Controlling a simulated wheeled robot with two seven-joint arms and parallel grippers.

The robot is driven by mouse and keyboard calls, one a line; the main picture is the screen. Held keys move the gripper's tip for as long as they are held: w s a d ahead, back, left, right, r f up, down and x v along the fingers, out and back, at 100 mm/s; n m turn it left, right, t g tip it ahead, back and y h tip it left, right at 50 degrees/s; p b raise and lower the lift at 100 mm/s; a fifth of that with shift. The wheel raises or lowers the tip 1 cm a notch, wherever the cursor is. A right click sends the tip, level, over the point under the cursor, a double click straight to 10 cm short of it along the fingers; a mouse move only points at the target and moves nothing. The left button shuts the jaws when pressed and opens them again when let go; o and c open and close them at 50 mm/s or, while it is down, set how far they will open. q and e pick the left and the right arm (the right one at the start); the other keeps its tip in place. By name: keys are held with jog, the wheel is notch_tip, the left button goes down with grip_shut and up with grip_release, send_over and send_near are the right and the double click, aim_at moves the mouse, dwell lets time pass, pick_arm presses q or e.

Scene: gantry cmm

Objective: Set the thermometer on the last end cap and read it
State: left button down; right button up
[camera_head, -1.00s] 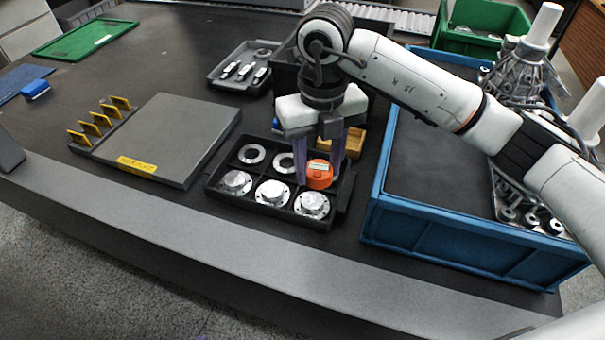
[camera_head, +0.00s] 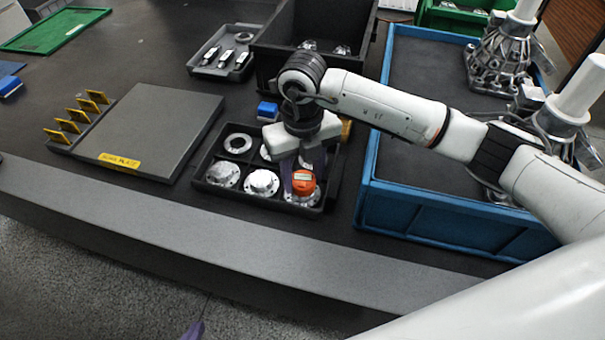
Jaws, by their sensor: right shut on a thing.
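The orange thermometer (camera_head: 304,178) with a pale display on top is in my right gripper (camera_head: 298,184), which is shut on it with purple fingers. It is at the front right pocket of the black tray (camera_head: 208,160), over the silver end cap (camera_head: 301,198) there. I cannot tell whether it touches the cap. Two more end caps, a left one (camera_head: 222,175) and a middle one (camera_head: 262,183), sit in the front row. A ring-like part (camera_head: 238,143) is in the back row; the gripper hides much of that row. A purple tip of my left gripper (camera_head: 193,331) shows at the bottom edge.
A grey surface plate (camera_head: 150,130) with yellow holders (camera_head: 76,117) is left of the tray. A blue crate (camera_head: 450,225) stands close on the right. A blue block (camera_head: 267,111), a black bin (camera_head: 290,30) and a grey parts tray (camera_head: 212,60) are behind.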

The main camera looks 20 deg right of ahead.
aim_at(302, 179)
jog(key=shift+f, duration=0.1)
jog(key=o, duration=1.2)
notch_tip(302, 179, up, 12)
jog(key=shift+r, duration=0.2)
